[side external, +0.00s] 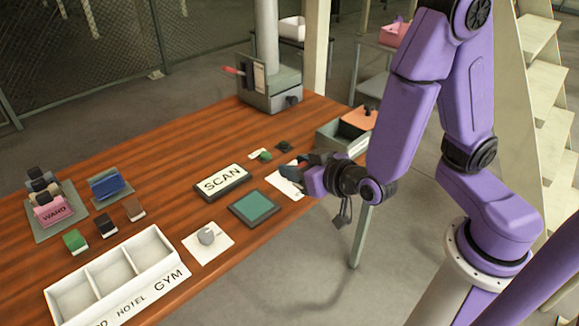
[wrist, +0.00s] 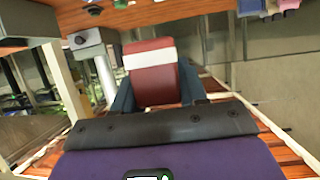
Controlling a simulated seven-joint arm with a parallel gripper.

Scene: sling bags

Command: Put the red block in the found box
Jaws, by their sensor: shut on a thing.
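My gripper (side external: 292,170) is over the right edge of the wooden table, above a white card (side external: 290,187). In the wrist view the gripper (wrist: 156,88) has its two dark fingers on either side of a red block with a white band (wrist: 155,88). It is shut on this block. In the side view the block is hidden by the gripper. A white three-compartment tray (side external: 168,278) stands at the near left of the table, its compartments empty. Its front reads "HOTEL", "GYM" and a partly cut word ending in D, so I cannot read "found" in full.
A SCAN plate (side external: 222,181) and a green-topped pad (side external: 254,208) lie mid-table. Green (side external: 75,241), black (side external: 105,226) and brown (side external: 133,209) blocks stand behind the tray. A grey machine (side external: 270,95) stands at the back.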

